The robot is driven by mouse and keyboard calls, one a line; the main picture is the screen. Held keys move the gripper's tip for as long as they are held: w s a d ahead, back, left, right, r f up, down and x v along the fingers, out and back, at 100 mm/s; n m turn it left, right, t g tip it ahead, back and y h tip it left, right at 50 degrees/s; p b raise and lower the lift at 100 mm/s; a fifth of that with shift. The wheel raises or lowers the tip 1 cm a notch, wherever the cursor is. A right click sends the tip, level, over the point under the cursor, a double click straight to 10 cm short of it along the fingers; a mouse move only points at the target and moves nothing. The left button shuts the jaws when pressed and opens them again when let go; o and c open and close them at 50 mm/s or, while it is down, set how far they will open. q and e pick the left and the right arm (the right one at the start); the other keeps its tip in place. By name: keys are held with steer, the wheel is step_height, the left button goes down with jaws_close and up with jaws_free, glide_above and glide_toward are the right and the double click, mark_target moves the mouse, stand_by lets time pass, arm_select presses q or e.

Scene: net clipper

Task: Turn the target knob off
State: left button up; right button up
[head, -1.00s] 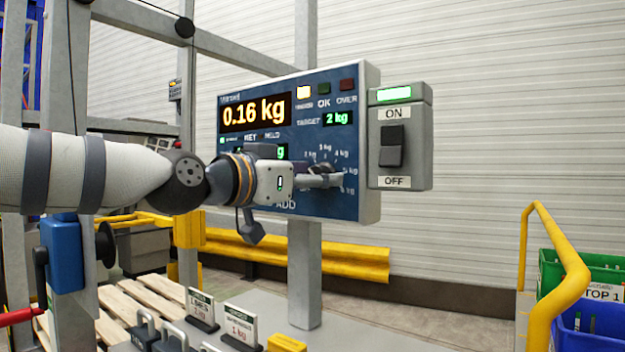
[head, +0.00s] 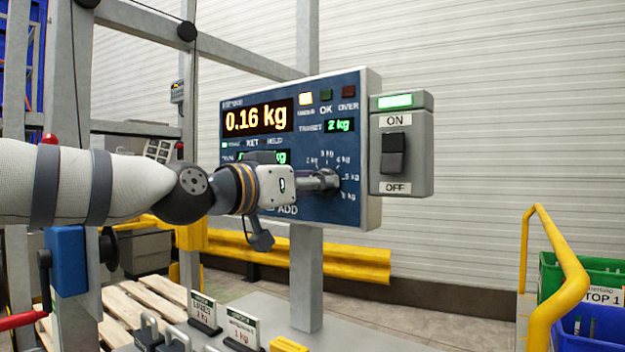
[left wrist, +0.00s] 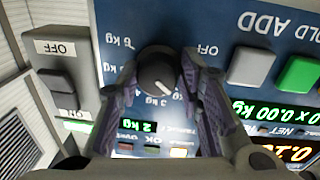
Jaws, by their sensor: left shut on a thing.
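The target knob (left wrist: 157,68) is a round dark dial on the blue scale panel (head: 350,100). Its pale mark points down and to the right in the left wrist view, towards the lower part of the kg scale. The panel's OFF label (left wrist: 207,50) is up and to the right of the knob there. My left gripper (left wrist: 157,78) is shut on the knob, one finger on each side. In the head view my left gripper (head: 322,181) reaches the panel from the left and hides part of the knob. The target display (head: 340,125) reads 2 kg. My right gripper is not in view.
A grey ON/OFF switch box (head: 405,178) with a lit green light is beside the panel's right edge. The weight display (head: 257,117) reads 0.16 kg. Grey and green buttons (left wrist: 300,76) show near the knob. A yellow rail (head: 562,270) and bins (head: 590,270) stand at the right.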

arm_select(q)
steer(key=n, duration=0.2)
steer(key=shift+s+d+r+n+p, duration=0.1)
steer(key=shift+s+n+p, duration=0.05)
steer(key=shift+n+p, duration=0.2)
steer(key=shift+n+t+p, duration=0.5)
steer(key=shift+n+p, duration=0.15)
steer(key=shift+n, duration=5.1)
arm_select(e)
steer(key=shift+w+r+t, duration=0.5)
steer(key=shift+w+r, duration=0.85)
arm_select(q)
steer(key=shift+r, duration=0.15)
steer(key=o, duration=0.9)
steer(key=shift+o, duration=0.9)
steer(key=shift+d, duration=0.15)
steer(key=shift+f, duration=0.2)
